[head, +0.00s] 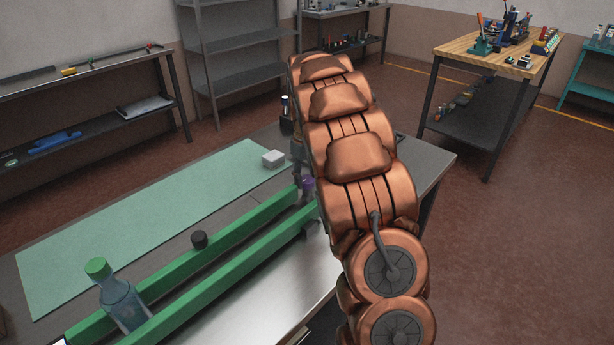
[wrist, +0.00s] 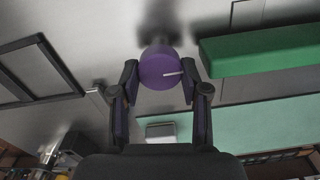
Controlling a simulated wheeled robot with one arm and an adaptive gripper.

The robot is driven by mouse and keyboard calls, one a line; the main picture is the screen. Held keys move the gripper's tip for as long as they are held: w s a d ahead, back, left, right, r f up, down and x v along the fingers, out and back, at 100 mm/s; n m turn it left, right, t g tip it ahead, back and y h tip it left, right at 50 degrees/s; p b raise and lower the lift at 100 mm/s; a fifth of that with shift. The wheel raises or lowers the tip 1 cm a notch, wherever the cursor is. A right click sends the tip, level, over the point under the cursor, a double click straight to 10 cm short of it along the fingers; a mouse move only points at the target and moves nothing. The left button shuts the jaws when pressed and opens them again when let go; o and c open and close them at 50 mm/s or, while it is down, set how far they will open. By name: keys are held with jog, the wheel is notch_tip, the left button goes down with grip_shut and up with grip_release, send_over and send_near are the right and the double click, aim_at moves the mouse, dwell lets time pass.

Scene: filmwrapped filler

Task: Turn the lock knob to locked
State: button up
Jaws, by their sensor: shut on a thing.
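The lock knob (wrist: 158,66) is purple and round, with a white line on its face that points to the right in the wrist view. My gripper (wrist: 160,78) is shut on it, one finger on its left side and one on its right. In the head view a small part of the purple knob (head: 307,184) shows just left of my copper arm, near the end of the green rails. My arm hides most of the gripper there. I cannot read any locked or unlocked label around the knob.
Two green rails (head: 225,250) run along the table (head: 435,160). A small white block (head: 273,158) sits on the pale green mat (head: 150,215). Shelves stand behind.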

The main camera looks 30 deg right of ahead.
jog(key=shift+c, duration=0.5)
jog(key=shift+m, duration=0.3)
jog(key=m+b, duration=0.1)
jog(key=m, duration=0.1)
jog(key=shift+f+m+b, duration=0.1)
jog(key=shift+m+b, duration=0.2)
jog(key=shift+m, duration=0.1)
jog(key=m+b, duration=0.1)
jog(key=m, duration=0.4)
jog(key=shift+d+m+b, duration=0.1)
jog(key=shift+m+b, duration=0.2)
jog(key=m+b, duration=0.1)
jog(key=m, duration=0.3)
jog(key=shift+s+m+b, duration=0.1)
jog(key=shift+m+b, duration=0.25)
jog(key=shift+m, duration=2.05)
